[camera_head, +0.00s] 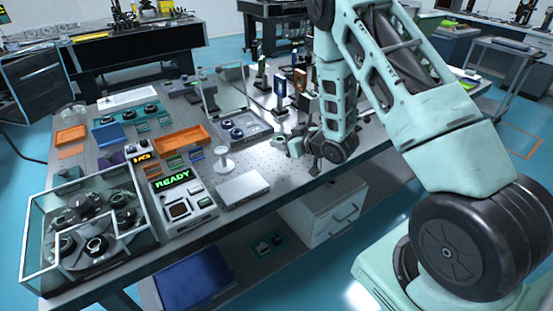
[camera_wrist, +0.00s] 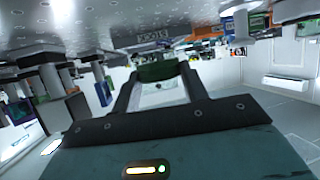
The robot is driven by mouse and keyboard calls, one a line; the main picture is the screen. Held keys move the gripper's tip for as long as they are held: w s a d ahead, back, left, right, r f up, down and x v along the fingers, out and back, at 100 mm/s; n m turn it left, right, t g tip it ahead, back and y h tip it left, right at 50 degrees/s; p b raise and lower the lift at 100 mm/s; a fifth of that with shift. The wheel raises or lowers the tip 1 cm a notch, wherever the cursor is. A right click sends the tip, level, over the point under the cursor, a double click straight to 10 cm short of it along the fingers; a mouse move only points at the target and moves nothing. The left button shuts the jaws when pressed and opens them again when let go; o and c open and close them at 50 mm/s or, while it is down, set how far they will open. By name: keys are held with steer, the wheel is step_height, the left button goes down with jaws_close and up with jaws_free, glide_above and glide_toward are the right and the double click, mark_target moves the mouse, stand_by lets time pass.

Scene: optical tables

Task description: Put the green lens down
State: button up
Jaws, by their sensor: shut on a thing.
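My gripper (camera_wrist: 158,84) is shut on the green lens (camera_wrist: 158,71), which shows as a dark green piece between the two fingertips in the wrist view. In the head view my gripper (camera_head: 287,146) is low over the right half of the optical table (camera_head: 262,158), and the lens is too small to make out there. I cannot tell whether the lens touches the table top.
Several upright optics, including a blue-framed one (camera_head: 279,84) and an orange-framed one (camera_head: 299,80), stand behind my gripper. Bare perforated table lies around my gripper.

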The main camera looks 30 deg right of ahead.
mark_target(283, 162)
steer(key=shift+f+p, duration=0.45)
steer(key=shift+f, duration=2.65)
steer(key=shift+f, duration=0.25)
steer(key=o, duration=1.1)
steer(key=shift+r, duration=0.1)
steer(key=shift+c, duration=0.2)
